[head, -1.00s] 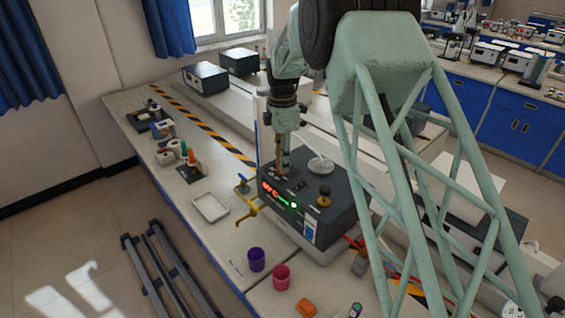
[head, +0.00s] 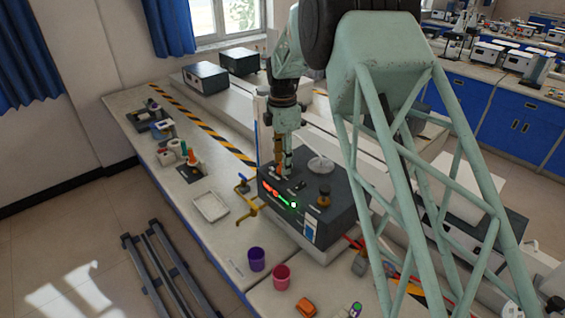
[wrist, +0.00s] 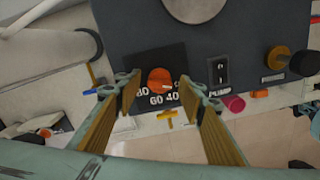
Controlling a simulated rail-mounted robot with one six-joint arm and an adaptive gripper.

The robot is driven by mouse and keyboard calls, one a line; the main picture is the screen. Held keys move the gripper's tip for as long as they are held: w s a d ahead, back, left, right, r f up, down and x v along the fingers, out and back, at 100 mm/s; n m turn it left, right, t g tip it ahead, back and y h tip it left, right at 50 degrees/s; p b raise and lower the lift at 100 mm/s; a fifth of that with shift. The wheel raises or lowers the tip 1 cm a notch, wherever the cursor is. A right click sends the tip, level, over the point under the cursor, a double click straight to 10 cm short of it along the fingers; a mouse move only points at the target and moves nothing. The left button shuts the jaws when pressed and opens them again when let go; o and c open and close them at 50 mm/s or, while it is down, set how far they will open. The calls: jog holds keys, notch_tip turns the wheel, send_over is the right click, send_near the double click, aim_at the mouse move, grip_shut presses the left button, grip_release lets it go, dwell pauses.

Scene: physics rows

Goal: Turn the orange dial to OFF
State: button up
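The orange dial (wrist: 160,80) sits on the dark top panel of the instrument box (head: 333,222). Printed numbers, partly legible, lie just below it in the wrist view, and a small pale mark shows on its lower right side. I cannot read an OFF label. My gripper (wrist: 160,97) is open, with one tan-padded finger on each side of the dial in that view. Whether the pads touch the dial is not clear, but gaps show on both sides. In the head view my gripper (head: 284,168) points down over the box's left part, hiding the dial.
A black switch (wrist: 220,70) marked PUMP and a brass knob (wrist: 278,58) are right of the dial. A round pale plate (head: 320,165) is on the box. A yellow valve pipe (head: 246,200), white tray (head: 210,207), purple cup (head: 257,259) and pink cup (head: 281,277) stand nearby.

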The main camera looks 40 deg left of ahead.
jog(key=shift+r, duration=0.1)
notch_tip(320, 180, up, 12)
dwell(1.0)
dwell(0.5)
